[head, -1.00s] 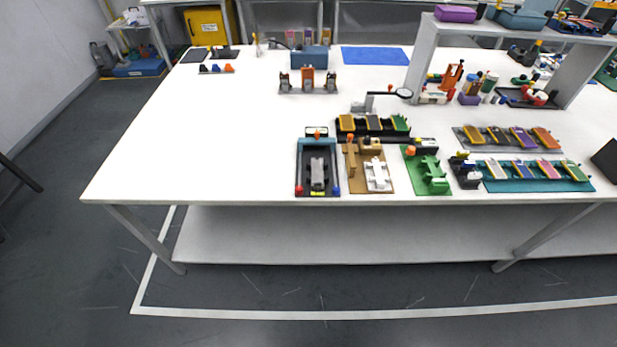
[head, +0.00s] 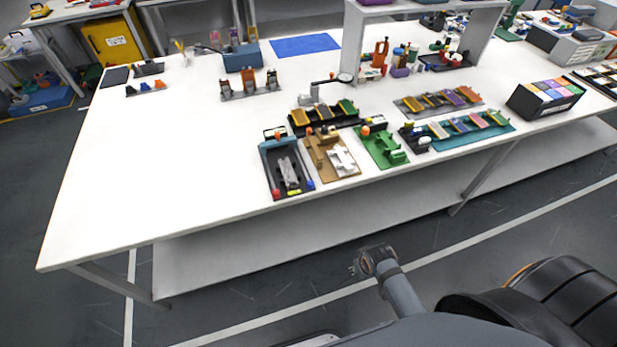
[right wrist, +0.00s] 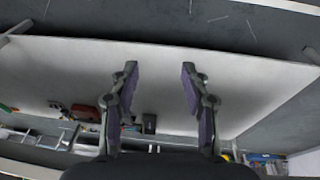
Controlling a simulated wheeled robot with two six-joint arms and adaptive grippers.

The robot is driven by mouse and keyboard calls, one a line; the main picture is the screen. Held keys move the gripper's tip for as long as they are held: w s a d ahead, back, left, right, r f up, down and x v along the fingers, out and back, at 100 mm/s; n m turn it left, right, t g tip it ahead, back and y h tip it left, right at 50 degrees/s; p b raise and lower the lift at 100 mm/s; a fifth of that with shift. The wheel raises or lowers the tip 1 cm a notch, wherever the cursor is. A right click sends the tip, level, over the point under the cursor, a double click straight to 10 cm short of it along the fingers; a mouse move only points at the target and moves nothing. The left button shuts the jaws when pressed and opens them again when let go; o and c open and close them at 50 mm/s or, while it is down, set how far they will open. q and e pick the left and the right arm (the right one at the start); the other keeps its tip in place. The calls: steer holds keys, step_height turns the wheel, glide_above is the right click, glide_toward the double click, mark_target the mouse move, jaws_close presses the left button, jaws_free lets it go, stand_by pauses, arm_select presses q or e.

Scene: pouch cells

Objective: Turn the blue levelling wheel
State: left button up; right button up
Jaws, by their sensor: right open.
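A black fixture with a light blue back (head: 287,165) lies near the front edge of the white table in the head view. A small blue knob (head: 310,184), which looks like the levelling wheel, is at its front right corner. A red knob (head: 276,194) is at its front left corner. The wheel is too small to tell its angle. My right gripper (right wrist: 158,77) is open and empty in the right wrist view, with no fixture between its fingers. My left gripper is not in view.
A tan fixture (head: 318,153) and a green fixture (head: 385,150) stand close to the right of the black one. Trays of coloured cells (head: 470,132) lie further right. The white table (head: 170,180) is clear to the left.

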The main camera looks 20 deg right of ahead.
steer(key=w+a+r+n+p, duration=0.1)
steer(key=w+r, duration=0.2)
steer(key=r, duration=0.4)
steer(key=w+a+r+p, duration=0.1)
steer(key=w+r, duration=0.2)
steer(key=r, duration=0.4)
step_height(320, 180, up, 11)
steer(key=n+g+y, duration=0.1)
steer(key=n+g, duration=0.2)
steer(key=n, duration=0.5)
glide_above(310, 182)
step_height(310, 182, down, 10)
steer(key=shift+p, duration=0.45)
steer(key=shift+s, duration=0.1)
jaws_close()
